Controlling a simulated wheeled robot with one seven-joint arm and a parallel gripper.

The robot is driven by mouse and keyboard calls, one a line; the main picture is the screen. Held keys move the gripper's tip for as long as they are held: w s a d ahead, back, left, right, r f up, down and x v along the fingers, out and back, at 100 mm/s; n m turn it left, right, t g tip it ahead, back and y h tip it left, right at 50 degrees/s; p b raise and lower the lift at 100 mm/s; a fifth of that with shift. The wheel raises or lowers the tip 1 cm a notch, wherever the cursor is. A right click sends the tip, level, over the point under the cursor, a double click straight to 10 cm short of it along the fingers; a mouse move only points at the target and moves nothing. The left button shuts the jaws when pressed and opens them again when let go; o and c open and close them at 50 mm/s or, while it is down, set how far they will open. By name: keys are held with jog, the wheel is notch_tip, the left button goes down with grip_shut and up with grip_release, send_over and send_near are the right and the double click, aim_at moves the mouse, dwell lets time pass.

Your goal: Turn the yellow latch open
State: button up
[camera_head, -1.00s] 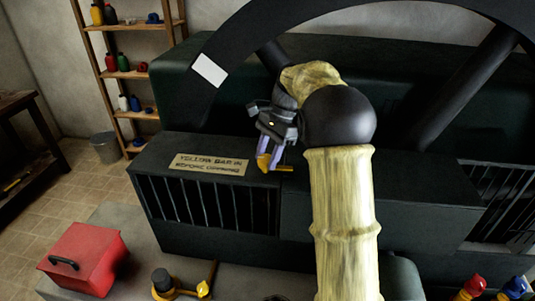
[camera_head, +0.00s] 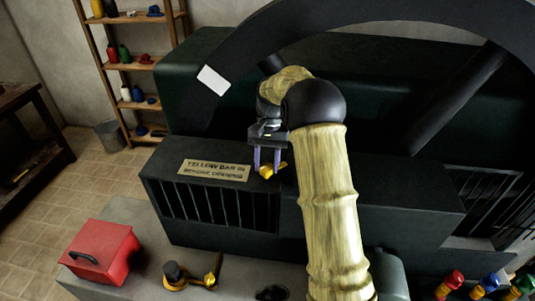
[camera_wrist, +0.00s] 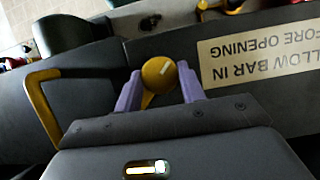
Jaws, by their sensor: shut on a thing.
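The yellow latch (camera_head: 270,173) sits on top of the dark machine housing, just right of the lettered plate. In the wrist view it shows as a round yellow knob (camera_wrist: 159,73) with a white mark and a short arm reaching down toward my gripper. My gripper (camera_head: 267,162) points down at it with its purple fingers on either side. In the wrist view the fingers (camera_wrist: 159,84) are closed around the knob. A yellow bar-like handle (camera_wrist: 42,105) stands at the left of the wrist view. The latch's lower part is hidden by my gripper.
The plate (camera_head: 214,170) reads about the yellow bar in before opening. A large dark wheel (camera_head: 400,15) arches behind my arm. A red box (camera_head: 103,252) and a yellow-and-black fitting (camera_head: 175,276) lie on the grey surface in front. Shelves (camera_head: 128,67) stand behind left.

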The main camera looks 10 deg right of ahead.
jog(key=n+h+p, duration=0.1)
jog(key=n, duration=0.1)
jog(key=n+p, duration=0.1)
jog(key=n, duration=0.1)
jog(key=shift+a+n+h+p, duration=0.2)
jog(key=shift+n+h+p, duration=0.1)
jog(key=shift+h, duration=0.1)
jog(key=n+h+p, duration=0.1)
jog(key=n, duration=0.3)
jog(key=shift+h, duration=0.4)
jog(key=shift+n, duration=0.3)
jog(key=o, duration=1)
jog(key=shift+c, duration=0.2)
jog(key=shift+r, duration=0.1)
jog(key=v, duration=1.7)
jog(key=shift+p, duration=0.35)
